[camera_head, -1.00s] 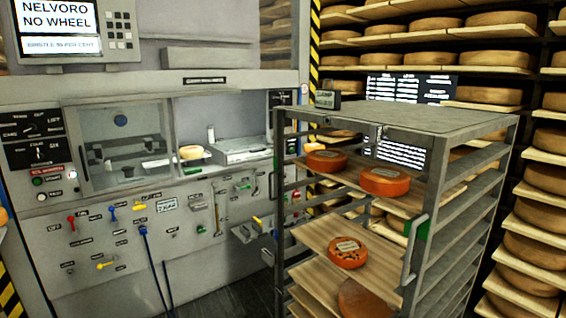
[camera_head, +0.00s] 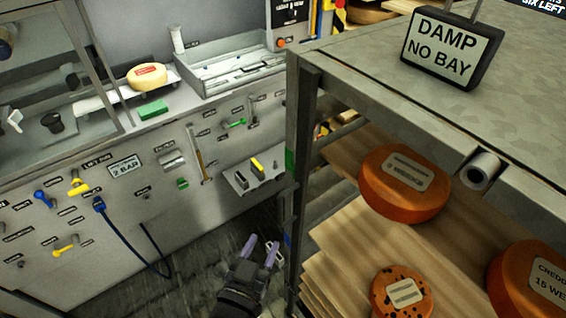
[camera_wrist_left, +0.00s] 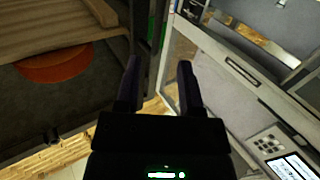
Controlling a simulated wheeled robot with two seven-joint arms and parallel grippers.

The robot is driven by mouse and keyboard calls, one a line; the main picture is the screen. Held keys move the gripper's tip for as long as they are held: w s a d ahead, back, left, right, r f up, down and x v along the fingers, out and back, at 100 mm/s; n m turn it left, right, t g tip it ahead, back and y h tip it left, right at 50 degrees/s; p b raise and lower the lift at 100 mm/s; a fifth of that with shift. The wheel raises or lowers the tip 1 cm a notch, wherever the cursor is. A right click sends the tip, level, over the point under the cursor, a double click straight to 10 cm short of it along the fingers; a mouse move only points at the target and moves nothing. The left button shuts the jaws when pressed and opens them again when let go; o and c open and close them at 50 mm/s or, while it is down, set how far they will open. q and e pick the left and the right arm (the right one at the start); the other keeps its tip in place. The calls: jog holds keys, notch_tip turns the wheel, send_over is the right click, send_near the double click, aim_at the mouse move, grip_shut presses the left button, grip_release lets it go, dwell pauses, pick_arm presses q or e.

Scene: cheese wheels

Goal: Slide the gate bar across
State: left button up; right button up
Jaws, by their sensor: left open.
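My left gripper (camera_head: 263,243) is open and empty in the head view, low beside the near left post of the grey rack (camera_head: 303,130). The post carries a green patch (camera_head: 289,162) and a blue patch (camera_head: 287,240). I cannot tell surely which part is the gate bar. In the left wrist view the open fingers (camera_wrist_left: 158,72) point toward the rack post, with nothing between them. My right gripper is not in view.
Orange cheese wheels (camera_head: 405,183) lie on the rack's wooden shelves. A "DAMP NO BAY" sign (camera_head: 452,47) stands on the rack top. A control panel with levers (camera_head: 75,185) and a hanging blue hose (camera_head: 130,255) is at left. Floor shows between panel and rack.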

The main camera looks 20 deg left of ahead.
aim_at(279, 211)
pick_arm(q)
jog(key=w, duration=0.6)
jog(key=w+d, duration=0.1)
jog(key=w, duration=0.2)
jog(key=shift+w+r+b, duration=0.2)
jog(key=shift+b, duration=0.1)
grip_shut()
dwell(0.9)
